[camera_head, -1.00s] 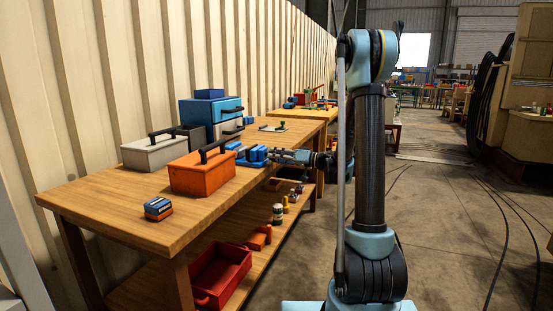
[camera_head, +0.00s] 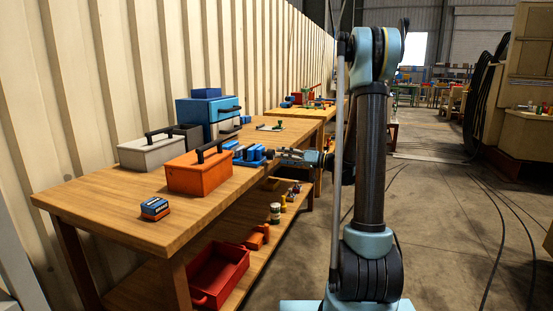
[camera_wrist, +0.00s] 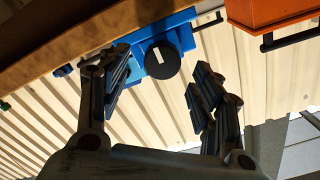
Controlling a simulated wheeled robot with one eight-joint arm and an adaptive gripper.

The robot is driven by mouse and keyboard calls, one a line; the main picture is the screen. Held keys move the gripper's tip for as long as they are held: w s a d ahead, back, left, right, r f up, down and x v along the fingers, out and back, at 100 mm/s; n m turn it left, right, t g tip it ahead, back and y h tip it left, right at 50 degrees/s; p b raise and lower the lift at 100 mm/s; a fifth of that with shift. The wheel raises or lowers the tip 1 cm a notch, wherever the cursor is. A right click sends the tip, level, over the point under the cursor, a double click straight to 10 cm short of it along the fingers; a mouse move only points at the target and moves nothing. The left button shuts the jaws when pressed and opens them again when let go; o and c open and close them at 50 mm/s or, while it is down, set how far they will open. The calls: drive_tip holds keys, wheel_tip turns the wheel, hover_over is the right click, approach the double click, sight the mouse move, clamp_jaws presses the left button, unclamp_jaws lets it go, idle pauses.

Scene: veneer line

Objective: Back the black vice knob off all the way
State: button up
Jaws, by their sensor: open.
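The blue vice (camera_head: 250,154) stands at the front edge of the wooden workbench, beside the orange toolbox. In the wrist view the vice body (camera_wrist: 178,38) is blue, and its round black knob (camera_wrist: 163,60) faces the camera with a pale line mark across it. My gripper (camera_wrist: 160,74) is open, with one finger to the left of the knob and one to the right. Gaps show between the knob and both fingers in this view; how deep the fingers reach cannot be told. In the head view my gripper (camera_head: 274,155) points at the vice, and the knob is not distinguishable there.
The orange toolbox (camera_head: 199,174), a grey toolbox (camera_head: 146,155), a blue case (camera_head: 209,113) and a small blue-orange box (camera_head: 154,208) sit on the workbench (camera_head: 110,203). A red bin (camera_head: 218,277) and several small items are on the shelf below.

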drive_tip(key=v, duration=0.7)
drive_tip(key=shift+d, duration=0.15)
drive_tip(key=s+a+f+m+g+h, duration=0.15)
drive_tip(key=s+h, duration=0.25)
drive_tip(key=s, duration=0.4)
drive_tip(key=s+a+f+m+g+h, duration=0.1)
drive_tip(key=s+f+m+g+h, duration=0.15)
drive_tip(key=s, duration=0.55)
drive_tip(key=s+d+f+m+h, duration=0.1)
drive_tip(key=s+d+f+h, duration=0.2)
drive_tip(key=s, duration=0.3)
drive_tip(key=s+d+f+h, duration=0.3)
drive_tip(key=s+d+h, duration=0.1)
drive_tip(key=s+d, duration=0.2)
drive_tip(key=s+d+f+m+h, duration=0.1)
drive_tip(key=s+d+f+h, duration=0.2)
drive_tip(key=s, duration=0.5)
drive_tip(key=shift+s+d+f+m, duration=0.25)
drive_tip(key=shift+d+f, duration=0.25)
drive_tip(key=shift+d, duration=0.4)
drive_tip(key=shift+h, duration=0.25)
